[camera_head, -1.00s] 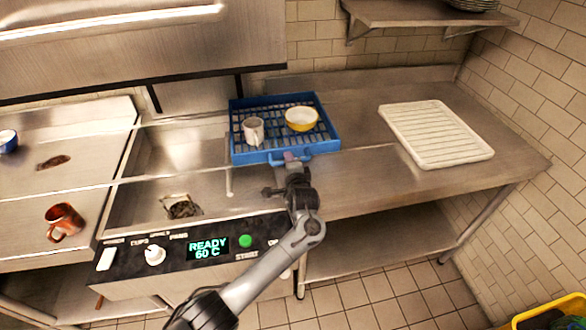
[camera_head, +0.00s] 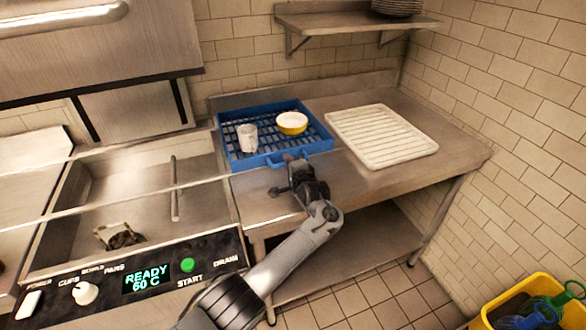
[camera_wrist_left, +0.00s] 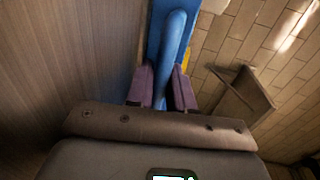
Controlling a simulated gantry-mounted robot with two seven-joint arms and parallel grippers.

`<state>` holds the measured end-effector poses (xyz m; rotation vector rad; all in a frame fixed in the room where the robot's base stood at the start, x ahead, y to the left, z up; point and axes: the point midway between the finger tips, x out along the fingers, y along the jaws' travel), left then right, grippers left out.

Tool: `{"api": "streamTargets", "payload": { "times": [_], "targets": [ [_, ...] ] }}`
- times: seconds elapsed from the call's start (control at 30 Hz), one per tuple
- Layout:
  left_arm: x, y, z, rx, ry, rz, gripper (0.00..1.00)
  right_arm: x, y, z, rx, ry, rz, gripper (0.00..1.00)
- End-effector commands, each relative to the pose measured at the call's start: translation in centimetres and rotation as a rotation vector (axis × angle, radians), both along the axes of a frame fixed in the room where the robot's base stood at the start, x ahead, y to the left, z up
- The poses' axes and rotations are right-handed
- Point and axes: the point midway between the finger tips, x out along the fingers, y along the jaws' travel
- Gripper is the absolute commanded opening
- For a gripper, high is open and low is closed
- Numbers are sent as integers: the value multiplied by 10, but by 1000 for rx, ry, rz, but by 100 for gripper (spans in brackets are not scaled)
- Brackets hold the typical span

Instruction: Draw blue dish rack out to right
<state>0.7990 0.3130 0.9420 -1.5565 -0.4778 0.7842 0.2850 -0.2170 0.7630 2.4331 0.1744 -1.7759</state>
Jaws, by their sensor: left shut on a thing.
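The blue dish rack (camera_head: 250,162) sits on the steel counter just right of the sink, with a white cup (camera_head: 247,137) and a yellow bowl (camera_head: 292,123) standing in it. My left gripper (camera_head: 292,164) is at the rack's front side, shut on its blue handle. In the left wrist view, the handle (camera_wrist_left: 173,50) runs between the two purple fingers (camera_wrist_left: 160,88). My right gripper is not in view.
A white ribbed tray (camera_head: 382,138) lies close to the rack's right side, with a narrow gap between them. The sink (camera_head: 140,200) is to the left. A shelf (camera_head: 350,22) is above the counter. A yellow bin (camera_head: 535,300) stands at lower right.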

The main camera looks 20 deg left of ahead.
Motion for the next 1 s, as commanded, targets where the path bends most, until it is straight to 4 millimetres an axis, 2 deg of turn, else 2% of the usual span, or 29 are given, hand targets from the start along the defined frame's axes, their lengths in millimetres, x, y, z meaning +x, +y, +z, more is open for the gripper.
{"api": "streamTargets", "payload": {
  "times": [0.33, 0.37, 0.43, 0.47, 0.77, 1.0],
  "targets": [
    [1, -3, -3, -2, 7, -9, 0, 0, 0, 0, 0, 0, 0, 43],
    [1, -3, -3, -1, 6, -9, 26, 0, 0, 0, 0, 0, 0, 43],
    [1, -3, -2, -2, 5, -8, 37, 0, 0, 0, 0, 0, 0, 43],
    [1, -3, -2, -2, 5, -8, 38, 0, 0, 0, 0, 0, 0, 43],
    [0, -2, -1, -1, 3, -4, 38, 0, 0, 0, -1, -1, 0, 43],
    [-8, -12, 3, 0, 1, -5, 38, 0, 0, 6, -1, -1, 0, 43]
  ]
}}
